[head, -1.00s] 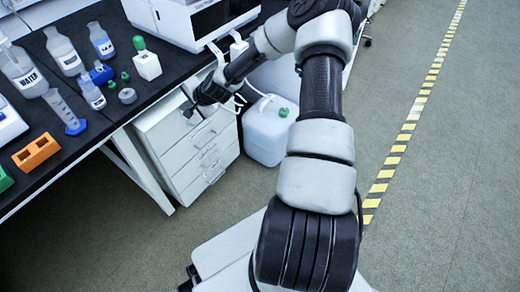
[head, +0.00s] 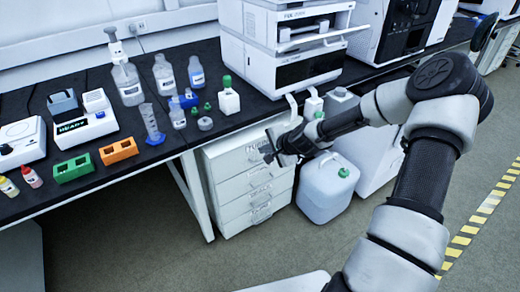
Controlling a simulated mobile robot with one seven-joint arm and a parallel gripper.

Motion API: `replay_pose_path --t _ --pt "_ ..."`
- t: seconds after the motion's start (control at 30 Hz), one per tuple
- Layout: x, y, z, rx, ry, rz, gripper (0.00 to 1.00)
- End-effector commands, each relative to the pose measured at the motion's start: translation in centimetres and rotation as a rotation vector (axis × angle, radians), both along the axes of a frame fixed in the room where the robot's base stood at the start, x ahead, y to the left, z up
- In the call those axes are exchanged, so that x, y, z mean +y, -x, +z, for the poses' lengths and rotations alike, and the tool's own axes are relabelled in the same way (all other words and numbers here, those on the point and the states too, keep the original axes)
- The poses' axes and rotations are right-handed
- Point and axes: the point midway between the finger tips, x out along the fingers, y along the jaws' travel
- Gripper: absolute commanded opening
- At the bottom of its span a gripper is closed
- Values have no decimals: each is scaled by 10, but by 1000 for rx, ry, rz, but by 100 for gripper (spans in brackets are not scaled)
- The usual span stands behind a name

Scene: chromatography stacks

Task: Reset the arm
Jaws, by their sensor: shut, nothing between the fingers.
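My arm reaches in from the lower right of the head view, bends at a raised elbow and runs back down to the left. My gripper (head: 268,153) is at its end, in front of the upper part of the white drawer cabinet (head: 240,190), below the bench edge. It holds nothing and its fingers are shut; they look small and dark here. I cannot tell whether it touches the cabinet.
The black bench (head: 240,122) carries an orange rack (head: 118,151), a green rack (head: 73,168), several bottles and white instruments (head: 285,45). A white jug with a green cap (head: 325,190) stands on the floor right of the cabinet. Floor is open in front.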

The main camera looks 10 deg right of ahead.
Motion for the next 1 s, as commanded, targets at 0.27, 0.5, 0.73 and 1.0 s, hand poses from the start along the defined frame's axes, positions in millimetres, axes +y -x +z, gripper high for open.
replay_pose_path --t 0.27,0.5,0.73,1.0 --pt "-11 28 28 1 0 -1 0" --pt "-10 34 31 5 12 14 0" --pt "19 69 48 83 237 263 0" --pt "34 144 124 200 627 599 0"
